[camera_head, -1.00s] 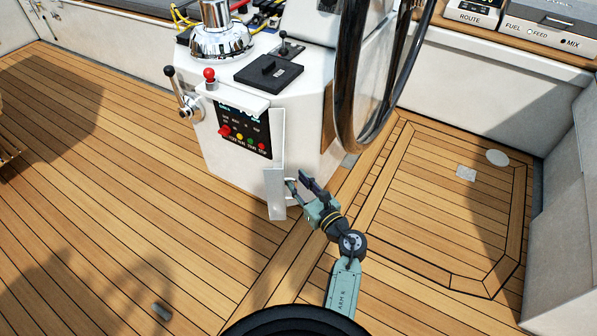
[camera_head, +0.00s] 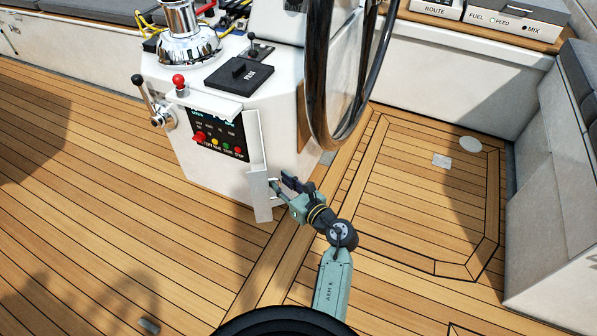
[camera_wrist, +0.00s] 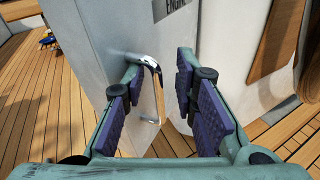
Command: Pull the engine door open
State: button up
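The engine door is a white panel (camera_head: 261,197) at the lower right of the console front, by the buttons. It seems to stand out from the console; how far is hard to tell. My gripper (camera_head: 283,183) is at the panel's right side. In the wrist view my gripper (camera_wrist: 158,105) is open, its purple-padded fingers on either side of the handle, with a gap to the right pad.
The white console (camera_head: 205,165) carries a button panel (camera_head: 218,135), a red-knobbed lever (camera_head: 180,85) and a chrome compass (camera_head: 188,45). The large steering wheel (camera_head: 318,110) rises above my arm. The wooden deck (camera_head: 120,200) is open to the left; a hatch (camera_head: 430,210) lies right.

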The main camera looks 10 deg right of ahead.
jog(key=s+d, duration=0.2)
jog(key=d, duration=1)
jog(key=shift+r, duration=0.3)
dwell(0.3)
jog(key=shift+s, duration=0.1)
jog(key=shift+a, duration=0.1)
dwell(0.5)
